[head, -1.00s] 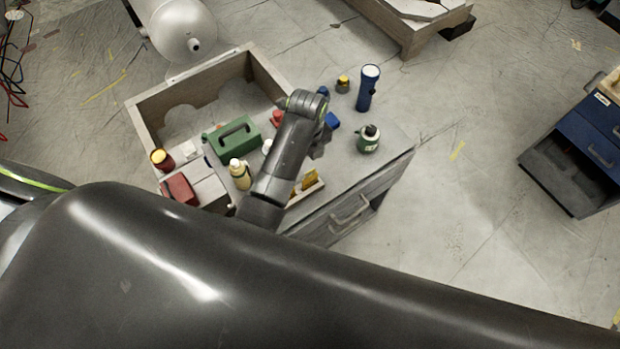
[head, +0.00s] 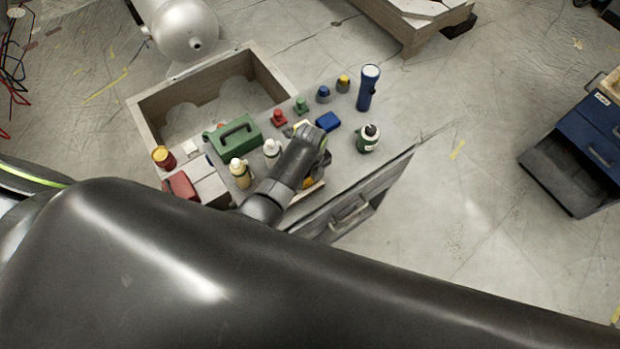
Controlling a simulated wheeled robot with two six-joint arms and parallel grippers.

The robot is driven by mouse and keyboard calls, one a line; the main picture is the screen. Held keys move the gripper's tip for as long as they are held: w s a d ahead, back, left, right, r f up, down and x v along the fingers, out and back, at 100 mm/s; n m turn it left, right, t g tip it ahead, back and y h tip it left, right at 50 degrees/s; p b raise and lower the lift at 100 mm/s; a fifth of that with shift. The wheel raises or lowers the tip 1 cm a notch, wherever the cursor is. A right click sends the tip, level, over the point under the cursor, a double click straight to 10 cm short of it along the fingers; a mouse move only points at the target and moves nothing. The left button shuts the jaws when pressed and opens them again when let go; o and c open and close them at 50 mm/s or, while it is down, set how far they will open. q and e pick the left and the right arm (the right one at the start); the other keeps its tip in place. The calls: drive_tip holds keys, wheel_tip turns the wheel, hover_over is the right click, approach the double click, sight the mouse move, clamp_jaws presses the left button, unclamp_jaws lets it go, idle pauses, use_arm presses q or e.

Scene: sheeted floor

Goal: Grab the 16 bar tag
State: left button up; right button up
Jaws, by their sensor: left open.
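No lettering that reads 16 bar is legible in the head view. Yellow tag-like pieces (head: 308,183) show in a small tray (head: 312,191) near the front edge of the bench, mostly hidden by my left arm. My left gripper (head: 303,129) is over the middle of the bench, beyond the tray, between the red knob and the blue box. It is open, but its fingers are largely hidden by my wrist, and I see nothing held. A pale piece lies at the gripper, too covered to identify. My right gripper is not in view.
The bench top (head: 345,185) holds a green toolbox (head: 233,136), a cream bottle (head: 240,173), a white bottle (head: 271,149), a red knob (head: 279,117), a green knob (head: 301,105), a blue box (head: 328,121), a dark green bottle (head: 368,138) and a blue torch (head: 368,88).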

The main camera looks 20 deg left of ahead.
use_arm(q)
drive_tip(key=shift+f, duration=0.35)
drive_tip(key=c, duration=0.7)
